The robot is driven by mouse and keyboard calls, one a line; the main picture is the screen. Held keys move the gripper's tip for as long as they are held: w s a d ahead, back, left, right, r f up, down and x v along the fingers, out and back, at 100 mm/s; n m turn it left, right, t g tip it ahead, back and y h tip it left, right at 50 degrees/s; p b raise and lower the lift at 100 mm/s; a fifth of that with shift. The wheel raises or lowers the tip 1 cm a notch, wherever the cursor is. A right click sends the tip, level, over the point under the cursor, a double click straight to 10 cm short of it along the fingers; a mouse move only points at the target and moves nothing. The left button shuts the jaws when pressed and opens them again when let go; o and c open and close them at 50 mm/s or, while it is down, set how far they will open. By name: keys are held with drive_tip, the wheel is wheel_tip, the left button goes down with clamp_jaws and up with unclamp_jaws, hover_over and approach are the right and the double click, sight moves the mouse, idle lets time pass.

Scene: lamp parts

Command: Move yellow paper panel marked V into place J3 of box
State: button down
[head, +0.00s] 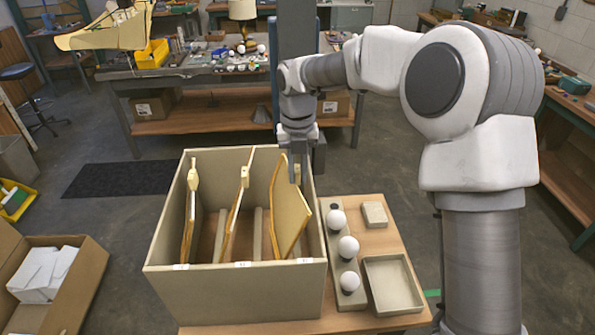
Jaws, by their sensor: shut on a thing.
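A beige open box (235,281) stands on a small wooden table. Three yellow paper panels stand in it. My gripper (297,172) points down over the back right of the box and is shut on the top of the right panel (288,212). This panel is inside the right part of the box and looks tilted. The middle panel (234,215) and left panel (189,215) stand apart from it, each with a small block at its top. Small labels sit on the front rim; their text and any letter V are too small to read.
Right of the box are a rack with three white bulbs (348,247), a small beige block (375,214) and an empty shallow tray (392,284). A cardboard box (85,265) stands at the left. A cluttered workbench (180,75) is behind.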

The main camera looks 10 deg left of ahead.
drive_tip(key=shift+w+r, duration=0.1)
drive_tip(key=shift+r, duration=0.1)
drive_tip(key=c, duration=1.2)
unclamp_jaws()
drive_tip(key=o, duration=0.4)
drive_tip(key=shift+o, duration=0.2)
wheel_tip(320, 180, up, 17)
drive_tip(key=s+d+r+m+t, duration=0.2)
drive_tip(key=s+d+m+t, duration=0.1)
drive_tip(key=s+d+m, duration=1.5)
drive_tip(key=s+d+f+m+t, duration=0.1)
drive_tip(key=s+d+f+m, duration=0.2)
drive_tip(key=m, duration=0.7)
drive_tip(key=s+d+f+m+t, duration=0.1)
drive_tip(key=s+d+f+m, duration=0.2)
drive_tip(key=m, duration=0.8)
wheel_tip(320, 180, down, 2)
drive_tip(key=shift+s+d+f+t+b, duration=0.25)
drive_tip(key=shift+s+b, duration=0.2)
drive_tip(key=shift+s, duration=0.55)
